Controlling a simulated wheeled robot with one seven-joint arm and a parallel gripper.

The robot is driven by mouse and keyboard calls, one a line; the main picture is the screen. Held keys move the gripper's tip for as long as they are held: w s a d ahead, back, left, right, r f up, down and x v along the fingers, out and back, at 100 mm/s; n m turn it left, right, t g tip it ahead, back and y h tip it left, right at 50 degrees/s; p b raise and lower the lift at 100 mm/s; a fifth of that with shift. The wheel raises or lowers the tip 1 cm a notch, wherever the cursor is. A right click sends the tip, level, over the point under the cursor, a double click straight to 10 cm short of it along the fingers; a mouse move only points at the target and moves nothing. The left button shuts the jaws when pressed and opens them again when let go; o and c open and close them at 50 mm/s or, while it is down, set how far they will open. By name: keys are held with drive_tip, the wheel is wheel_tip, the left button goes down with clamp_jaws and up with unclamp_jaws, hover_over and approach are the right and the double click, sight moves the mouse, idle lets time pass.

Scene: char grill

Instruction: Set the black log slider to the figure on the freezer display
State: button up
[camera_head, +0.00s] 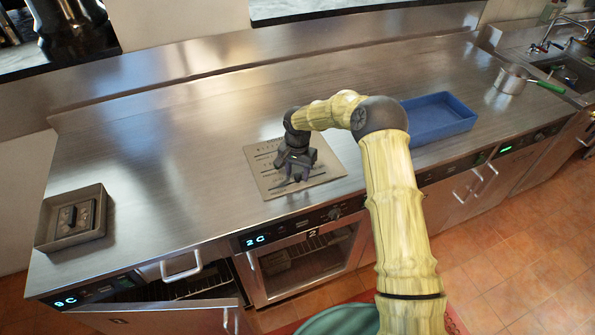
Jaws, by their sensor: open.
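A flat beige board (261,168) with printed marks and dark slots lies on the steel counter. My gripper (290,181) is over the board, pointing down, with its jaws open. It covers much of the board, and I cannot make out the black slider apart from the dark gripper and slots. A lit display (256,240) below the counter's front edge reads 2C. Another display (66,302) at the lower left appears to read 0C. I cannot tell from the picture which one belongs to the freezer.
A grey tray (99,190) with a black object (76,215) sits at the counter's left. A blue tray (462,113) stands right of my arm, and a pot (511,80) with a green handle is farther right. The lower-left door (165,319) stands partly open.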

sight(297, 175)
wheel_tip(297, 175, up, 17)
drive_tip(key=b, duration=0.3)
drive_tip(key=shift+r+b, duration=0.2)
drive_tip(key=shift+b, duration=0.1)
idle(0.3)
drive_tip(key=s+d+f+n+t, duration=0.1)
drive_tip(key=s+d+n, duration=0.1)
drive_tip(key=s+d, duration=0.7)
drive_tip(key=s+d+f+n+t, duration=0.1)
drive_tip(key=s+d+f+n, duration=0.1)
drive_tip(key=s+d, duration=0.8)
drive_tip(key=s, duration=0.9)
drive_tip(key=shift+s+d+t, duration=0.15)
drive_tip(key=shift+s+t, duration=0.15)
drive_tip(key=shift+s, duration=0.1)
idle(0.7)
